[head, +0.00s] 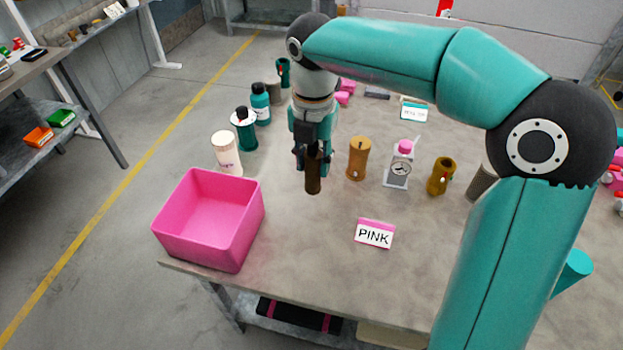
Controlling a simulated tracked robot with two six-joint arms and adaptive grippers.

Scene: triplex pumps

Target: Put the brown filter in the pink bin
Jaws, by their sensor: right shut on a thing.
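The brown filter (313,182), a dark brown upright cylinder, is held in my right gripper (314,158). The gripper points down and is shut on its upper part, which the fingers partly hide. The filter is above or at the table's surface; I cannot tell whether its lower end touches. The pink bin (196,249) stands at the table's front left corner, to the left of the filter and nearer to me. It is open at the top and looks empty. My left gripper is not in view.
A tan-brown cylinder (358,158) stands close right of the gripper, then a gauge device (400,167) and an olive-brown part (440,178). A cream bottle (226,153) stands behind the bin, with teal bottles (261,104) beyond.

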